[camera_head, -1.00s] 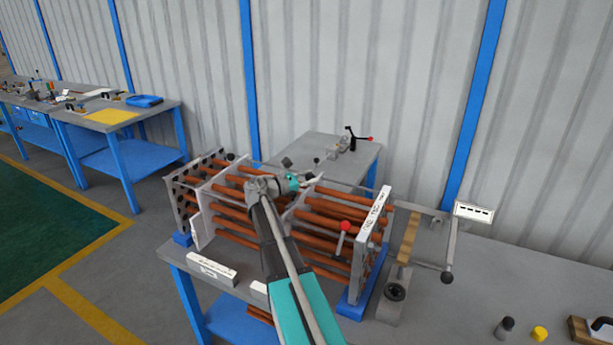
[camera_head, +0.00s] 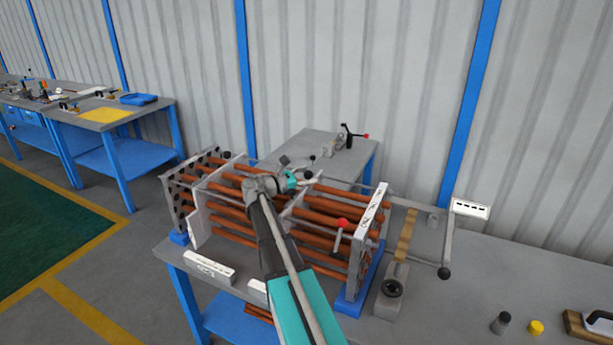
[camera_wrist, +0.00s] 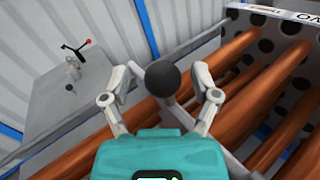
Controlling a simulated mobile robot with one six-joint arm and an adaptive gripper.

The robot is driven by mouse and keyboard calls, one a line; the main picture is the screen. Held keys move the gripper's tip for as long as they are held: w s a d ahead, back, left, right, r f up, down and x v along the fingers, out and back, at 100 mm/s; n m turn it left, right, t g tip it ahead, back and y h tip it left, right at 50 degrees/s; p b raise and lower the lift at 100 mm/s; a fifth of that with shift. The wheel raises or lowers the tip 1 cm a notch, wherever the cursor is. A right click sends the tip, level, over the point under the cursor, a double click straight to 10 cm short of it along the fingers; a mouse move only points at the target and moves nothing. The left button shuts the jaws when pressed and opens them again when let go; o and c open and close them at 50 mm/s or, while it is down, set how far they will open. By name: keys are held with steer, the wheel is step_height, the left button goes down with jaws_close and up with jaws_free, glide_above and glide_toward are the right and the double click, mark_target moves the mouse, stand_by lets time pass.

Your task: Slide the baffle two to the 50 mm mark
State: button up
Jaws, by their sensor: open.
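The baffles are pale upright plates threaded on copper-coloured tubes. One baffle (camera_head: 201,213) stands near the left end. Another plate (camera_head: 291,207) shows near the middle, partly hidden behind my arm; I cannot read which is baffle two. In the wrist view a black ball knob (camera_wrist: 162,80) on a grey stem sits between the fingers of my gripper (camera_wrist: 165,68). The fingers are open, one on each side of the knob, and do not visibly close on it. In the head view my gripper (camera_head: 304,178) is above the tube bundle's far side. No 50 mm mark is legible.
A perforated plate (camera_head: 178,203) closes the left end. A labelled white-edged plate (camera_head: 366,238) stands at the right, with a red-knobbed lever (camera_head: 342,224) before it. A small grey table (camera_head: 333,161) stands behind. A crank bar (camera_head: 449,240) is at the right.

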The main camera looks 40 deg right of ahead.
steer(key=shift+a, duration=0.1)
steer(key=w+a, duration=0.1)
steer(key=a, duration=1)
steer(key=shift+w+a, duration=0.25)
steer(key=shift+a, duration=0.1)
